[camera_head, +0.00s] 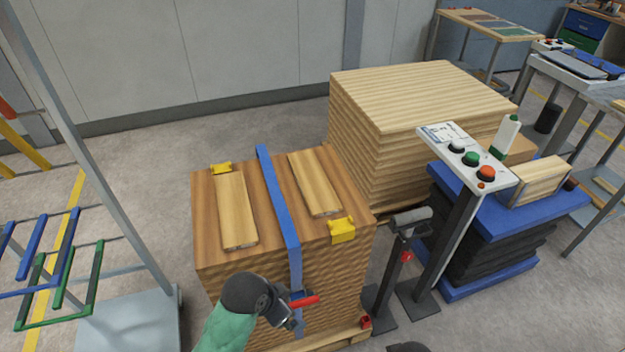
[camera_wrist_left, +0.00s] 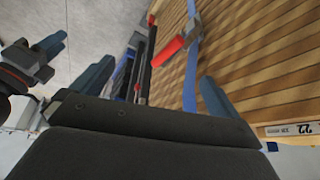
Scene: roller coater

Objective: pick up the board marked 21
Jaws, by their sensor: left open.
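Two light boards lie on top of the brown strapped stack (camera_head: 205,249): a left board (camera_head: 237,210) and a right board (camera_head: 315,183). I cannot read the number 21 on either. In the left wrist view a white label reading 22 (camera_wrist_left: 300,128) shows upside down at the lower right, by the stack's ribbed side. My left gripper (camera_wrist_left: 153,88) is open and empty, low at the near side of the stack, below both boards. A red handle (camera_wrist_left: 170,48) on the blue strap shows beyond its fingers. Another gripper (camera_wrist_left: 38,62), apparently my right one, shows at the left; its opening is unclear.
A blue strap (camera_head: 275,190) runs between the boards, with yellow corner pieces (camera_head: 342,230) near them. A taller ribbed stack (camera_head: 365,135) stands behind. A button console (camera_head: 470,160) and a grey-topped post (camera_head: 410,220) stand to the right. A wheeled rack (camera_head: 125,315) stands left.

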